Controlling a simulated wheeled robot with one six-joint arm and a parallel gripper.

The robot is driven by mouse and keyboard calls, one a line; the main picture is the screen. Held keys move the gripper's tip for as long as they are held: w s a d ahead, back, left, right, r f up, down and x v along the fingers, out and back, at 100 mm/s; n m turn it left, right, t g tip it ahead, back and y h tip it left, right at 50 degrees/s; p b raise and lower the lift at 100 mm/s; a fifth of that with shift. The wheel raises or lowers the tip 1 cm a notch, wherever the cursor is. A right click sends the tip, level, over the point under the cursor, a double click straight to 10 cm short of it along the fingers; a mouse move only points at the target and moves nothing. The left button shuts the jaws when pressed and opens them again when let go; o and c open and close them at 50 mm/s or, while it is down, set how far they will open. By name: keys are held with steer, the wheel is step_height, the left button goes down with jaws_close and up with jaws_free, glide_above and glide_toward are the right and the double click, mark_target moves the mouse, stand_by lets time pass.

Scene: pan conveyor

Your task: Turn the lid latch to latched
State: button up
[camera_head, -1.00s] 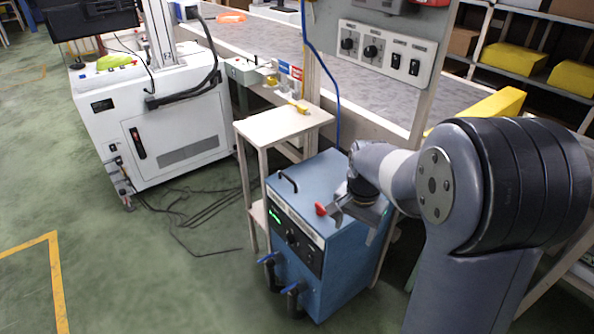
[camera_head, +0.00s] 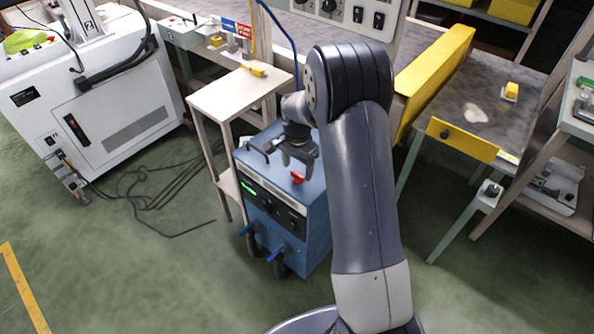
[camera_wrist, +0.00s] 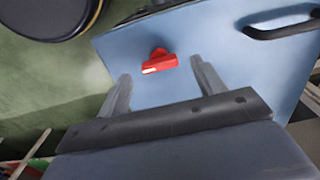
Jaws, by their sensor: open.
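The lid latch is a small red knob (camera_head: 297,177) on the top of the blue cabinet (camera_head: 313,220). In the wrist view the red latch (camera_wrist: 158,61) has a white mark on one face and stands between and just beyond my fingertips. My gripper (camera_head: 298,167) is over the cabinet top, close to the latch, with its fingers pointing down toward it. In the wrist view my gripper (camera_wrist: 160,70) is open and empty, one finger on each side of the latch. I cannot see contact.
A black handle (camera_wrist: 285,29) is on the same blue top, at the upper right in the wrist view. A beige side table (camera_head: 232,95) stands behind left of the cabinet. A white machine (camera_head: 95,115) is at the left, with cables on the green floor.

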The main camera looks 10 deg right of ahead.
mark_target(298, 177)
steer(key=shift+f, duration=1.1)
steer(key=c, duration=1)
